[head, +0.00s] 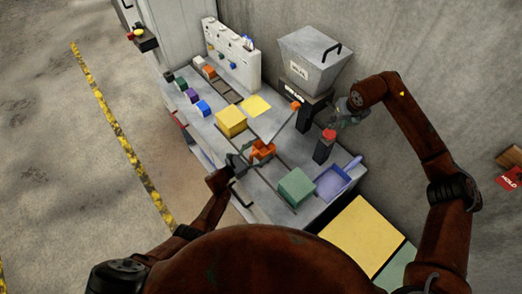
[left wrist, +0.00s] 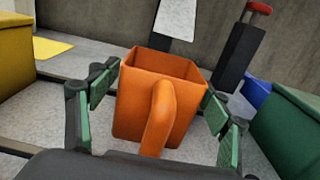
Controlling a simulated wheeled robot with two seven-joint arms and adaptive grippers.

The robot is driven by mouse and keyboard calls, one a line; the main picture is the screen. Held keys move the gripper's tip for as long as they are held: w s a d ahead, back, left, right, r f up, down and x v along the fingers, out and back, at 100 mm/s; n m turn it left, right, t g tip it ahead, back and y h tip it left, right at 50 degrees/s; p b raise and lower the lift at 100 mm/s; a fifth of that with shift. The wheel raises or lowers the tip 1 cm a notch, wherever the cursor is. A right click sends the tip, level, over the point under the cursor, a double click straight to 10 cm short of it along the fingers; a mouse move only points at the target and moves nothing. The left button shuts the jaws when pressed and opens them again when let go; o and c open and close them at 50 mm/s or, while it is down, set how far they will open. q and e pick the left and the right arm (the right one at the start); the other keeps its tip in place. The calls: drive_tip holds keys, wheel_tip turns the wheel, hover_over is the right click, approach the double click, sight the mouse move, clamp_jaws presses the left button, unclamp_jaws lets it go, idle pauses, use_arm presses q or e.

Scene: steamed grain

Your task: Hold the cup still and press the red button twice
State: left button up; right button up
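The orange cup (head: 261,151) stands on the grey bench. In the left wrist view the cup (left wrist: 146,103) is square and open-topped, with its handle facing my gripper. My left gripper (head: 250,159) has a green-padded finger on each side of the cup, and both fingertips meet its side edges; it looks shut on the cup. The red button (head: 329,134) tops a dark post (head: 322,151) right of the cup; the button also shows in the left wrist view (left wrist: 259,8). My right gripper (head: 350,113) is above and right of the button, apart from it; its fingers are too small to judge.
A yellow block (head: 231,121) stands left of the cup. A green block (head: 296,187) and a blue dustpan-like tray (head: 333,183) lie on the near right. A grey hopper (head: 308,58) stands behind, near the wall. Small coloured blocks line the bench's left edge.

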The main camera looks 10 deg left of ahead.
use_arm(q)
drive_tip(key=c, duration=1)
drive_tip(key=shift+o, duration=0.2)
use_arm(e)
clamp_jaws()
idle(0.4)
idle(1.2)
